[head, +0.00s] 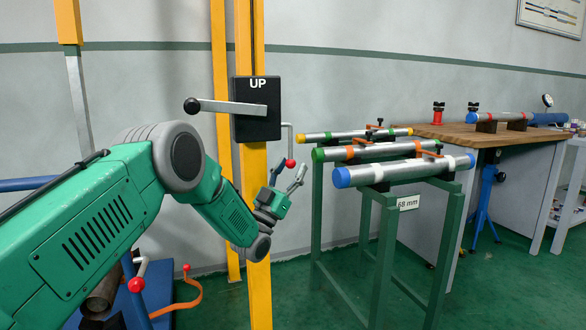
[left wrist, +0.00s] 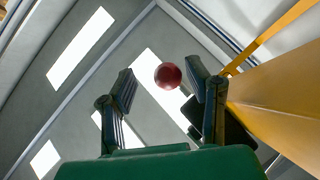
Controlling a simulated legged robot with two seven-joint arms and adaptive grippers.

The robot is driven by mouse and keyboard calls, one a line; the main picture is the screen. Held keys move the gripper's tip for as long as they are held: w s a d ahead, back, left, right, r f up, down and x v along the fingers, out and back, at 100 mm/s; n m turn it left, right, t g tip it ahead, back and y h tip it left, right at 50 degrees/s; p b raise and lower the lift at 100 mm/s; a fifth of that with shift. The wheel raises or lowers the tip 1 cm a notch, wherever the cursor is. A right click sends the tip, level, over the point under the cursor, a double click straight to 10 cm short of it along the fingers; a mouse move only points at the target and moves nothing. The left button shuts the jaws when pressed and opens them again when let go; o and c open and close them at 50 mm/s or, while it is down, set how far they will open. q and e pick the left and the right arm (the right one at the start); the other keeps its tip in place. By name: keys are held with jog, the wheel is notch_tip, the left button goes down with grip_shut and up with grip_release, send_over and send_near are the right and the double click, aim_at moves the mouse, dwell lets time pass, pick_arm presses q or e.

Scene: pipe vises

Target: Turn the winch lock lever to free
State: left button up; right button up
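A black box (head: 257,108) marked "UP" is fixed to a yellow post (head: 256,190). A grey lever (head: 232,107) with a black knob (head: 192,105) points left across its face. A thin bent rod (head: 290,140) hangs at the box's right side and ends in a red ball (head: 290,163). I cannot tell which of the two is the winch lock lever. My left gripper (head: 287,174) is open just below the red ball. In the left wrist view, the ball (left wrist: 168,76) shows between the open fingertips (left wrist: 160,78), apart from both. My right gripper is out of view.
A green stand (head: 378,215) holding several capped pipes is right of the post. A wooden-topped bench (head: 480,133) is behind it. Another red-knobbed lever (head: 137,284) is at lower left. Green floor is clear around the stand.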

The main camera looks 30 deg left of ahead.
pick_arm(q)
jog(key=shift+r, duration=0.2)
jog(key=shift+s+f, duration=0.2)
jog(key=shift+s, duration=0.05)
jog(key=v, duration=1.1)
jog(key=shift+a+f, duration=0.2)
jog(key=shift+f, duration=0.15)
